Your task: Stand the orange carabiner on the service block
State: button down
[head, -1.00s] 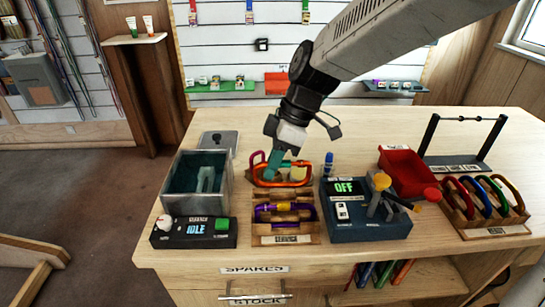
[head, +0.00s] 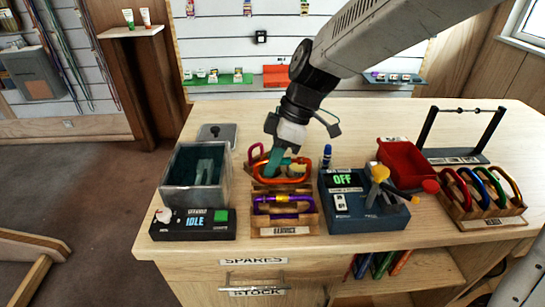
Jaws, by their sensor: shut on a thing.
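The orange carabiner (head: 297,179) is at the teal fingers of my gripper (head: 272,168), which are shut on it. It appears to lie flat or tilted, not upright. It is just behind the wooden service block (head: 285,231), at the back end of the wooden rack. I cannot tell whether its underside touches anything. A purple carabiner (head: 283,198) lies across the service block. A red-pink carabiner (head: 252,154) shows behind my fingers, partly hidden.
A grey open bin (head: 225,185) and a box reading IDLE (head: 188,232) stand left. A dark blue box reading OFF (head: 350,220) stands close right of the block. Farther right are a red tray (head: 408,165) and a rack of coloured carabiners (head: 470,212).

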aim_at(270, 181)
jog(key=shift+f, duration=0.15)
jog(key=shift+f, duration=1.05)
jog(key=shift+f, duration=0.6)
jog(key=c, duration=1.5)
grip_release()
jog(key=shift+o, duration=0.2)
